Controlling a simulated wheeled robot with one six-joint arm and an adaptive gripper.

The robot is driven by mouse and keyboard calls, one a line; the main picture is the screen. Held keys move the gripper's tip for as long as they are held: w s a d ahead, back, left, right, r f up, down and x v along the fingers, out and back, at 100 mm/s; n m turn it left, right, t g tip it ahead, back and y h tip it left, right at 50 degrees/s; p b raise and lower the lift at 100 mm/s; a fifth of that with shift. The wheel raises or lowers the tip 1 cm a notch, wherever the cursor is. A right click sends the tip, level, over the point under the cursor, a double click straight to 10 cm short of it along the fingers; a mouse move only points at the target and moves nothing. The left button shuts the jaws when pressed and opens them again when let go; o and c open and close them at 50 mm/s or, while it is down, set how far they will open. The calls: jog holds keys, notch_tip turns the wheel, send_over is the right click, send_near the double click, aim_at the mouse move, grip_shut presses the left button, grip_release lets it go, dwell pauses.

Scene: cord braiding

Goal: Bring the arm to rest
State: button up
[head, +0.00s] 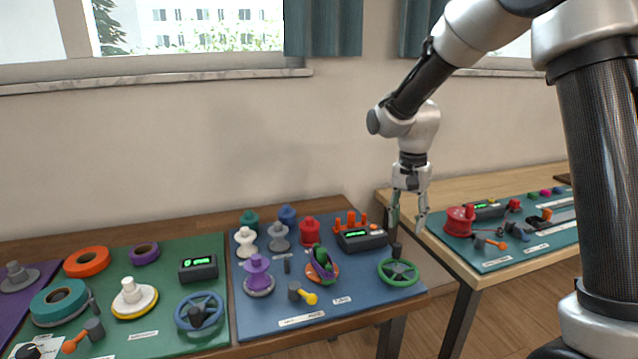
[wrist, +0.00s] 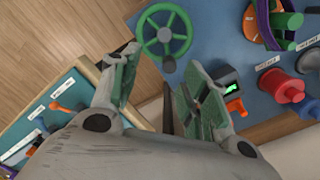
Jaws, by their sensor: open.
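My gripper (head: 408,218) hangs from my arm at the right of the head view, fingers pointing down. It is open and empty, above the right end of the blue mat, near the gap between the two tables. In the wrist view its two fingers (wrist: 160,95) stand apart with nothing between them. A green handwheel (head: 398,271) on the blue mat is just below and beside the fingers. The handwheel also shows at the top of the wrist view (wrist: 164,36).
The blue mat (head: 375,299) carries spools, a braiding head (head: 321,265) and a display box (head: 361,238). A green mat (head: 150,342) lies to the left. Another table (head: 525,277) with a teal mat stands to the right. A wall (head: 180,150) is behind.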

jog(key=s+d+r+n+t, duration=0.1)
jog(key=s+d+r, duration=0.3)
jog(key=s, duration=0.4)
jog(key=s+d+r+n+t, duration=0.2)
jog(key=s+d+r, duration=0.3)
jog(key=s, duration=0.4)
jog(key=s+d+r+n+t, duration=0.2)
jog(key=s+d+r, duration=0.3)
jog(key=s, duration=0.4)
jog(key=shift+d+n, duration=0.65)
jog(key=shift+n, duration=0.05)
